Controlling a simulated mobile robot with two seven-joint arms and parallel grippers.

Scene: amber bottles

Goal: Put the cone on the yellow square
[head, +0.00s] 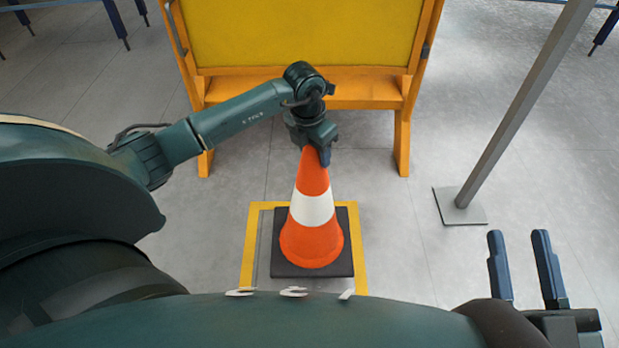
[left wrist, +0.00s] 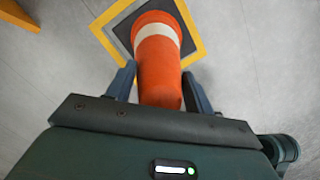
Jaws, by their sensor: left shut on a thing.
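An orange cone (head: 312,237) with a white band and a dark square base (head: 341,266) stands upright in the middle of the head view. It also shows in the left wrist view (left wrist: 160,75). My left gripper (head: 318,152) is shut on the cone's top from above. In the left wrist view its two fingers (left wrist: 160,92) lie on either side of the cone. The yellow square (head: 247,240) is a taped outline on the floor. The base appears inside the outline; its near edge is hidden by my body. My right gripper (head: 522,270) is open and empty at the lower right.
A yellow panel with an orange frame (head: 300,35) stands behind the cone. A grey slanted post (head: 515,115) with a flat foot (head: 462,212) stands at the right. Barrier posts (head: 116,25) show at the back. The grey floor between the cone and post is clear.

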